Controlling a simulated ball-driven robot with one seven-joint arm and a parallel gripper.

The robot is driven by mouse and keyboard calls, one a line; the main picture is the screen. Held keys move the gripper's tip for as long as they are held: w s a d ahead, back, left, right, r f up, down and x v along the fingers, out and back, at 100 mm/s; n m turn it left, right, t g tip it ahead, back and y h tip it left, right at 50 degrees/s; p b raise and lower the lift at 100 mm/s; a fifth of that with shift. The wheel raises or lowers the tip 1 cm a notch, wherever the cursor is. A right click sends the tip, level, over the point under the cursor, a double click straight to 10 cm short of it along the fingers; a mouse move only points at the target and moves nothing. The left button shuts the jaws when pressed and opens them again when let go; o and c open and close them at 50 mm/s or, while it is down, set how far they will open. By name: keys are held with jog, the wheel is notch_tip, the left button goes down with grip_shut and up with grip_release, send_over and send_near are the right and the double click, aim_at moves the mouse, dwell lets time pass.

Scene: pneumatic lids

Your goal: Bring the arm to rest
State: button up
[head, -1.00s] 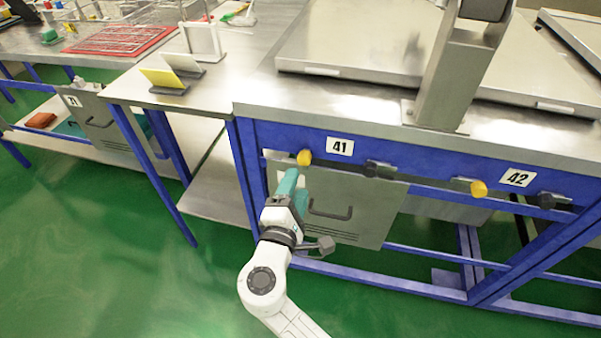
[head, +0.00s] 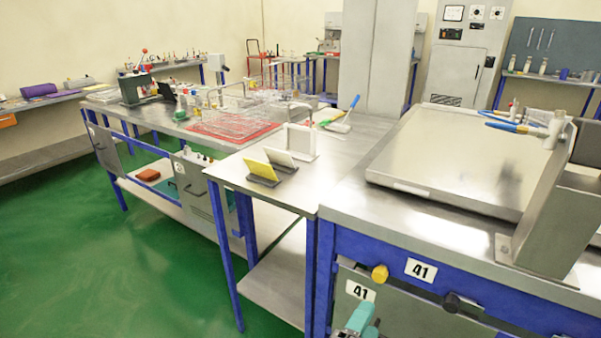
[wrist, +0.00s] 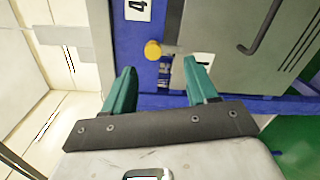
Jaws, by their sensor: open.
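My gripper (wrist: 160,85) has two teal fingers, spread apart with nothing between them, in the wrist view. Beyond the fingertips is a yellow knob (wrist: 153,50) on the blue frame, beside a label partly cut off in that view. The rest of my arm is out of the head view.
The steel bench (head: 400,222) with blue frame carries a closed metal lid (head: 440,160) and a thick bracket (head: 555,215) at right. Green floor (head: 90,260) is clear at left.

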jog(key=s+d+f+m+g+y+p, duration=0.2)
jog(key=s+d+f+m+g, duration=0.25)
jog(key=s+d, duration=0.3)
jog(key=s+d+f+m+g+y+p, duration=0.1)
jog(key=s+d+f+m+g+p, duration=0.15)
jog(key=s+d+m+g, duration=0.4)
jog(key=s+a+m+g+y+p, duration=0.1)
jog(key=s+m+y+p, duration=0.2)
jog(key=s+y, duration=0.4)
jog(key=s, duration=0.7)
jog(key=shift+s+f+g+y, duration=0.25)
jog(key=shift+g+y, duration=0.05)
jog(key=shift+g, duration=0.1)
jog(key=shift+w, duration=0.1)
